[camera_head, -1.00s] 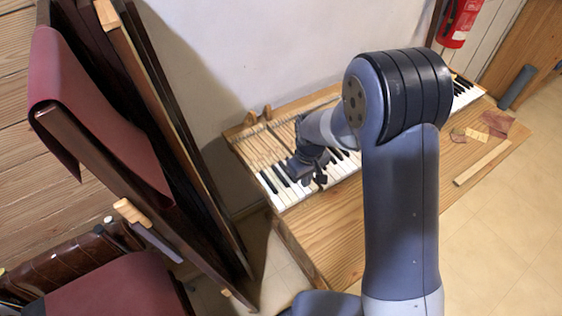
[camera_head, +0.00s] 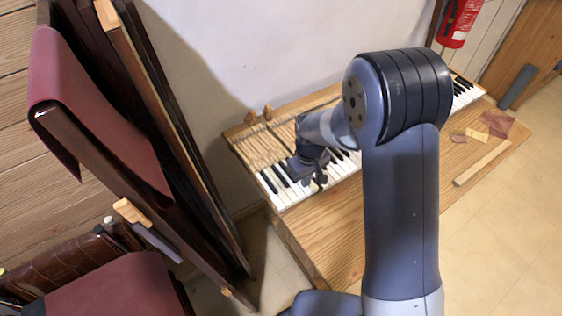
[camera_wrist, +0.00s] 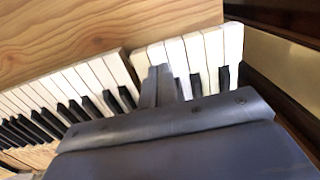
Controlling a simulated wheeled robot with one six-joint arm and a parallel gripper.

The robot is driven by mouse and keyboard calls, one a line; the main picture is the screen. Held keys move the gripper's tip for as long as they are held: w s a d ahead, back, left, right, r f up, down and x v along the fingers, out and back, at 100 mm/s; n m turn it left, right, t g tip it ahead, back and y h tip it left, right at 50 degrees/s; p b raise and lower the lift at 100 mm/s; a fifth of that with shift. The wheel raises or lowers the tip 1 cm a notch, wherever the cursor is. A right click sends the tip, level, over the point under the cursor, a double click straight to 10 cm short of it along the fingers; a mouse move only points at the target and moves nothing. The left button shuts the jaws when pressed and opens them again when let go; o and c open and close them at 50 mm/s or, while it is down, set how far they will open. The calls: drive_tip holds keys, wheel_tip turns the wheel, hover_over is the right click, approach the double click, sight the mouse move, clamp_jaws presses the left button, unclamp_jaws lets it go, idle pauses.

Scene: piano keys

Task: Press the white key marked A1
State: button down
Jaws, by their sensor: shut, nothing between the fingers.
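The piano's white keys (camera_head: 283,197) and black keys run along the wooden bench in the head view. In the wrist view, the end group of white keys (camera_wrist: 207,48) lies beyond my fingers. No lettering is readable, so I cannot tell which key is A1. My gripper (camera_head: 324,181) is low over the keyboard near its left end. In the wrist view its fingers (camera_wrist: 158,72) are together and empty, overlapping the white keys of the end group. I cannot tell whether they touch a key. They hide part of the keys behind them.
The wooden bench top (camera_head: 325,232) is clear in front of the keys. A wood strip (camera_head: 483,163) and small wood pieces (camera_head: 472,135) lie at its right. A dark upright panel with red cloth (camera_head: 95,115) stands left. A wall is behind the keyboard.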

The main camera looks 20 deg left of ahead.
drive_tip(key=shift+f+b, duration=1.2)
drive_tip(key=shift+f, duration=0.2)
drive_tip(key=shift+r, duration=0.15)
drive_tip(key=shift+r, duration=0.1)
wheel_tip(320, 180, up, 9)
drive_tip(key=p, duration=0.5)
drive_tip(key=shift+f+b, duration=2.25)
drive_tip(key=shift+f, duration=2.1)
